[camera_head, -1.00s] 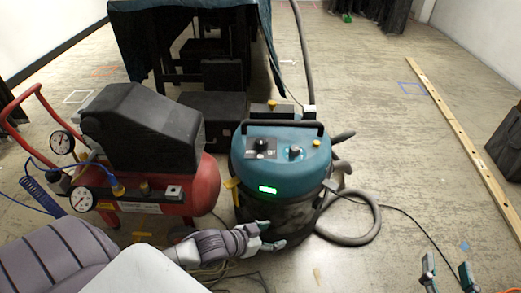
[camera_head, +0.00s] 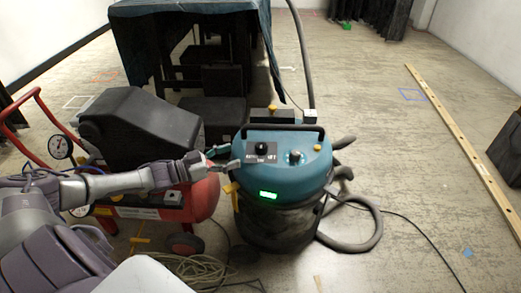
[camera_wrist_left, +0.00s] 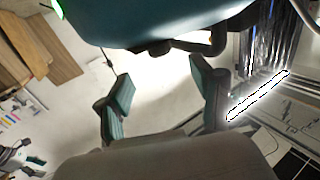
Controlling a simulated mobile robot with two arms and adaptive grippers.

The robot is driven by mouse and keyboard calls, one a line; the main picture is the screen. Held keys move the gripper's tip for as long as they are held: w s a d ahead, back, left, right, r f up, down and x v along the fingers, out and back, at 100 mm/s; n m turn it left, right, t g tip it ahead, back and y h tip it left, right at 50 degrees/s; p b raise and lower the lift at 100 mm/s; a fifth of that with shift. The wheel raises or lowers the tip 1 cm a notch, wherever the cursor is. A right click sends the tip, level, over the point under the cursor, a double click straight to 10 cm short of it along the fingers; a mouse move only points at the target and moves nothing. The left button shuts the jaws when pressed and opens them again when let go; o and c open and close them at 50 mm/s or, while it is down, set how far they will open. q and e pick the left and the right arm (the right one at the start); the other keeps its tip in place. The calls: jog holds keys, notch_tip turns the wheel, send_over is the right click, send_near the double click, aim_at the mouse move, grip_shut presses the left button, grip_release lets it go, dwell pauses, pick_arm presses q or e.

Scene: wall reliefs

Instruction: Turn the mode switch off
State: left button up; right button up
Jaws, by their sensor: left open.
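The teal vacuum (camera_head: 290,178) stands in the middle of the head view. The mode switch (camera_head: 261,149) is a black knob on a dark labelled plate on the left of its top. My left gripper (camera_head: 226,157) is open and empty, just left of that plate. Its fingertips look close to the vacuum's side, but I cannot tell whether they touch. In the left wrist view my left gripper (camera_wrist_left: 163,95) shows its two teal-padded fingers spread apart, with the vacuum's teal body (camera_wrist_left: 170,18) filling the top. The switch is not visible there. My right gripper is out of view.
A second silver knob (camera_head: 296,157) and a black carry handle (camera_head: 283,128) sit on the vacuum's top. A red compressor (camera_head: 204,200) with a black cover stands to the left, under my left arm. A hose (camera_head: 360,246) and cables lie on the floor. Floor at right is mostly clear.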

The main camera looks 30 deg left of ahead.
aim_at(255, 149)
pick_arm(q)
jog(key=b+x, duration=0.3)
jog(key=x, duration=0.6)
jog(key=shift+w+d+f, duration=0.1)
jog(key=shift+w+d, duration=0.05)
jog(key=shift+d, duration=0.05)
jog(key=shift+w+d, duration=0.2)
jog(key=shift+w, duration=0.2)
jog(key=c, duration=1.2)
jog(key=shift+o, duration=0.2)
